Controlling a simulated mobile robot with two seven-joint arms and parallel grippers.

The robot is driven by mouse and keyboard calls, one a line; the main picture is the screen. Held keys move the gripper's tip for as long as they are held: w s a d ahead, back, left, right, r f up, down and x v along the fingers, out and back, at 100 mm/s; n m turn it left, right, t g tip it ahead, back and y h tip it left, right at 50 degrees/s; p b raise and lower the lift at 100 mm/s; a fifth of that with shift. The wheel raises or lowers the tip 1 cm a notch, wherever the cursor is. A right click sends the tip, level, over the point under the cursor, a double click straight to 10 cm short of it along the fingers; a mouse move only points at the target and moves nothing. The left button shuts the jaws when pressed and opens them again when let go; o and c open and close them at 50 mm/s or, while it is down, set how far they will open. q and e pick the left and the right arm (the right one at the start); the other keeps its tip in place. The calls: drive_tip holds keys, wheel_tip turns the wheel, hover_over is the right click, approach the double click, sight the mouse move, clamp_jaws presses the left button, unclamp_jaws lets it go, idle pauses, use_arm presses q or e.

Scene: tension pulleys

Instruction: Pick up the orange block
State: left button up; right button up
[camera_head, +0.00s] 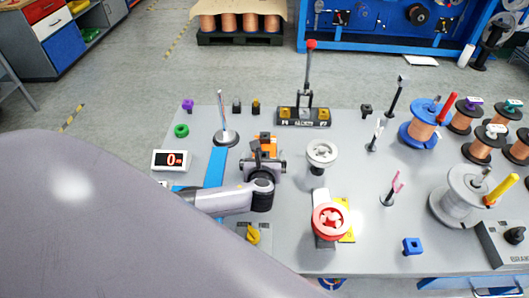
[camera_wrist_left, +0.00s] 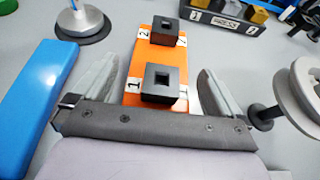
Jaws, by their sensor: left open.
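The orange block (camera_wrist_left: 150,65) is a flat orange piece with labels 1 and 2 and two black square-holed blocks on it, a front one (camera_wrist_left: 162,85) and a rear one (camera_wrist_left: 167,33). In the head view the orange block (camera_head: 268,144) shows just beyond my left gripper (camera_head: 263,157), partly hidden by it. In the left wrist view my left gripper (camera_wrist_left: 158,88) is open, with one finger on each side of the orange block's near end. There is a gap on both sides. My right gripper is not in view.
A blue bar (camera_wrist_left: 38,88) lies left of the gripper. A round-based stand (camera_head: 226,137) is behind it. A white spool (camera_head: 321,153) and a red spool (camera_head: 330,220) stand to the right. A black holder (camera_head: 303,117) with a lever is at the back.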

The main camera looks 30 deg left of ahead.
use_arm(q)
drive_tip(key=shift+x, duration=0.8)
drive_tip(key=c, duration=1.1)
drive_tip(key=shift+c, duration=1.1)
drive_tip(key=shift+r, duration=0.1)
